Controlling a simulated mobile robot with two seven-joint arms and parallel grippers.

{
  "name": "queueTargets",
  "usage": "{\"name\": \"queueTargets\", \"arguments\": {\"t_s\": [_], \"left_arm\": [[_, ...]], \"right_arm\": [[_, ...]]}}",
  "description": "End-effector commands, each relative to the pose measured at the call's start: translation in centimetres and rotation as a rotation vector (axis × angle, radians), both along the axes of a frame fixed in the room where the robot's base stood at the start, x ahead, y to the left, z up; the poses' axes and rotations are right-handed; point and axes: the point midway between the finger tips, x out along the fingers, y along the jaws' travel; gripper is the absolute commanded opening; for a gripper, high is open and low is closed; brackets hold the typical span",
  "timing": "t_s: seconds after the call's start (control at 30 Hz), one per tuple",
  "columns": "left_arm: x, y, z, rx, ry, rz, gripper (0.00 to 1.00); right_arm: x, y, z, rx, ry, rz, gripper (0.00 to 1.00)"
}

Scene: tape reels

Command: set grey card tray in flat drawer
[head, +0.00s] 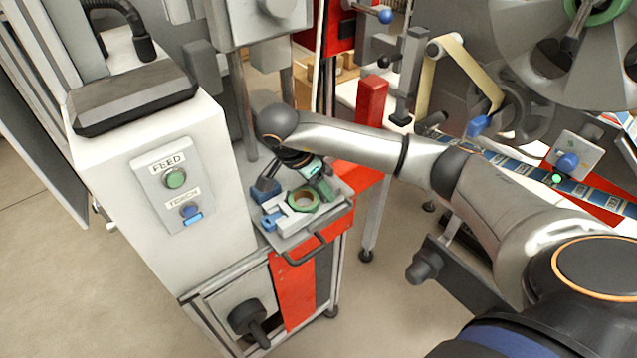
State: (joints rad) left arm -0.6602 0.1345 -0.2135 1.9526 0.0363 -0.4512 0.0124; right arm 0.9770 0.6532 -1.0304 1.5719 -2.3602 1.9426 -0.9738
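The flat drawer (292,240) is pulled out at the front of the machine, with a dark bar handle (306,251) at its front. A light grey piece (284,218), perhaps the grey card tray, lies on or just above it; I cannot tell which. A green ring (303,200) and a small blue block (268,219) show with it. My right gripper (293,186) points down over the drawer, its fingers apart on either side of the ring. Whether it grips anything is unclear. My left gripper is out of view.
A white cabinet with a green FEED button (175,178) stands left of the drawer. A red post (371,101) stands behind my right arm. Tape reels (575,60) and a blue tape strip (520,170) are at the right. The floor in front is clear.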

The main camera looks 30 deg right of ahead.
Motion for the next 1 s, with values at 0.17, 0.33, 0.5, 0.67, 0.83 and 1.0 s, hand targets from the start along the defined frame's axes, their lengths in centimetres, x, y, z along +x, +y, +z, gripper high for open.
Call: {"name": "queueTargets", "arguments": {"t_s": [0.17,0.33,0.5,0.67,0.83,1.0], "left_arm": [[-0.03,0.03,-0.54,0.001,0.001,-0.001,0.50],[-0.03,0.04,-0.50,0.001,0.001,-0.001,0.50],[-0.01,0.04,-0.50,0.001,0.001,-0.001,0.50],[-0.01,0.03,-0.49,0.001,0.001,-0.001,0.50],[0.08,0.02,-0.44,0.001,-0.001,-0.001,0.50],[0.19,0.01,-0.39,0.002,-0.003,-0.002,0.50]], "right_arm": [[0.01,-0.03,-0.66,0.000,0.000,-0.001,0.00],[0.00,-0.03,-0.64,0.000,0.000,-0.001,0.00],[0.00,-0.02,-0.64,0.000,0.000,-0.001,0.75],[-0.01,-0.01,-0.66,0.000,0.000,0.000,0.93],[-0.02,-0.01,-0.67,0.000,0.000,0.000,0.99],[-0.04,0.00,-0.70,0.000,0.001,0.000,0.99]]}}
